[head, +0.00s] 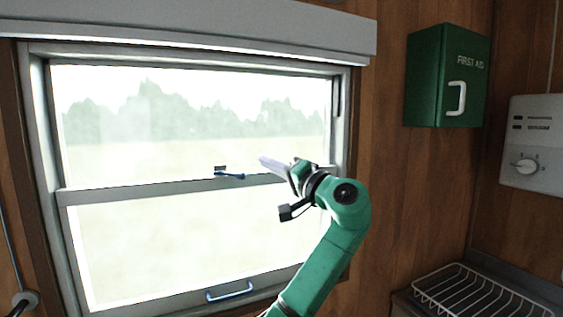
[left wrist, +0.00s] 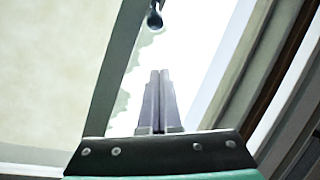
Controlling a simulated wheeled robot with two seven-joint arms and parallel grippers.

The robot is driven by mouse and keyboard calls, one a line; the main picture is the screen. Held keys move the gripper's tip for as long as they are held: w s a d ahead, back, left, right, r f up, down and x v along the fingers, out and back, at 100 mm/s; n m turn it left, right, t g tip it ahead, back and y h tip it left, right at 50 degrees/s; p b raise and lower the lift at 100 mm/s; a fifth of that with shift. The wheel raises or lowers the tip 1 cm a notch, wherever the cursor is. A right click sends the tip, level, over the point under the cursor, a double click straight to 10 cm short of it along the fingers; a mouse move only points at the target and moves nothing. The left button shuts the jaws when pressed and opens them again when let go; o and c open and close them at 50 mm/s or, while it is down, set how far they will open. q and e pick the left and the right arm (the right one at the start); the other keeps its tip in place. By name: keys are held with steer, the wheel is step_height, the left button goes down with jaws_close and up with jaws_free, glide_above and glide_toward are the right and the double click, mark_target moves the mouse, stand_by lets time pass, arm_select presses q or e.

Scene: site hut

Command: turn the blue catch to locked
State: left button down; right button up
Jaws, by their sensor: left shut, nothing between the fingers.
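The blue catch (head: 229,175) sits on the meeting rail of the sash window, near the middle. Its lever lies roughly along the rail, with its free end to the right. A small dark piece (head: 220,168) shows just above it. My left gripper (head: 263,160) is shut and empty, to the right of the catch and slightly higher in the picture, apart from it. In the left wrist view the shut fingers (left wrist: 159,75) point towards the dark blue rounded end of the catch (left wrist: 154,18) at the top edge; the rest of it is cut off.
A blue pull handle (head: 229,291) is on the lower sash's bottom rail. A green first aid box (head: 432,80) and a white heater unit (head: 533,150) hang at the right. A wire rack (head: 470,292) stands at the lower right. A blind box (head: 190,28) spans the window top.

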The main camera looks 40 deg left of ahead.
mark_target(229, 174)
arm_select(q)
steer(key=s+a+f+p, duration=0.1)
steer(key=s+a+p, duration=0.1)
steer(key=s, duration=0.1)
steer(key=shift+a+f, duration=0.15)
steer(key=shift+f, duration=0.2)
arm_select(e)
step_height(229, 174, up, 3)
steer(key=shift+a, duration=0.15)
arm_select(q)
steer(key=shift+f, duration=0.1)
arm_select(e)
steer(key=shift+s+f, duration=0.1)
steer(key=shift+f, duration=0.05)
arm_select(q)
steer(key=shift+t, duration=0.4)
steer(key=shift+s+m+t+b, duration=0.35)
steer(key=shift+m+t+b, duration=0.1)
steer(key=shift+m+t, duration=0.05)
arm_select(e)
steer(key=shift+s+f, duration=0.4)
steer(key=shift+s, duration=0.1)
arm_select(q)
steer(key=shift+t+h, duration=0.3)
arm_select(e)
steer(key=shift+s+f, duration=0.1)
steer(key=shift+f, duration=0.1)
